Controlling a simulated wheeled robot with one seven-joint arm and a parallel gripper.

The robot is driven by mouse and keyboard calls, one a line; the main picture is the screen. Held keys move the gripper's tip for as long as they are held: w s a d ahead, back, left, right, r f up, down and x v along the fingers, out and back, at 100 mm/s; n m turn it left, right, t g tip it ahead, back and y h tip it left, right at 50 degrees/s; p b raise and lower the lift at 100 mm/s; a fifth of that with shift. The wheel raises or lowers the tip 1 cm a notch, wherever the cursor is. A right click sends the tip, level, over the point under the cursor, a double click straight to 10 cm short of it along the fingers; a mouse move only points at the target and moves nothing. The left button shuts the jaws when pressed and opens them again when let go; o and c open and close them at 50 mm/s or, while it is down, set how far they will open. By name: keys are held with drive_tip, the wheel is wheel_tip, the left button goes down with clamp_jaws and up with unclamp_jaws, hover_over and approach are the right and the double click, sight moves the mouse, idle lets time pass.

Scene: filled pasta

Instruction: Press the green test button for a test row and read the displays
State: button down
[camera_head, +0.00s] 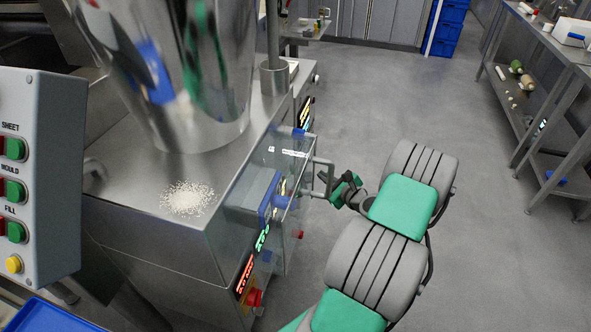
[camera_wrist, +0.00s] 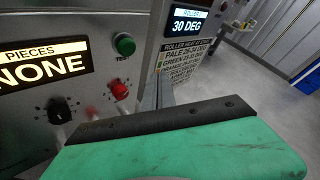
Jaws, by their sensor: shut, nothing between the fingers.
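The green test button (camera_wrist: 124,44) sits on a grey panel in the wrist view, with a partly legible label below it. A lit display (camera_wrist: 42,62) left of it reads "PIECES NONE". Another display (camera_wrist: 187,22) on the right reads "ROLLER 30 DEG". In the head view, red (camera_head: 244,274) and green (camera_head: 262,237) displays show at the machine's side, too oblique to read. My gripper (camera_head: 342,190) is shut and empty beside the machine's side, near a bent metal handle (camera_head: 325,178). I see no contact with the green button.
A red button (camera_wrist: 120,90) and black knob (camera_wrist: 60,110) are below the test button. A printed roller-heat notice (camera_wrist: 187,58) hangs under the roller display. A red stop button (camera_head: 254,298) projects low on the machine. Open floor (camera_head: 390,100) lies right, before a metal shelf (camera_head: 540,100).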

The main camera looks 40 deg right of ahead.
drive_tip(key=shift+w+a+p, duration=0.2)
drive_tip(key=shift+w+a, duration=0.7)
drive_tip(key=shift+w, duration=0.25)
drive_tip(key=shift+w+a+p, duration=0.15)
drive_tip(key=shift+w+a, duration=0.7)
drive_tip(key=shift+w, duration=0.25)
drive_tip(key=shift+w+a, duration=0.25)
drive_tip(key=shift+w, duration=0.1)
drive_tip(key=shift+w+a, duration=0.25)
drive_tip(key=shift+w, duration=0.05)
idle(0.9)
idle(0.4)
drive_tip(key=shift+s+d, duration=0.45)
drive_tip(key=shift+s, duration=0.2)
drive_tip(key=s+d, duration=0.1)
drive_tip(key=s, duration=0.1)
drive_tip(key=s+d, duration=0.2)
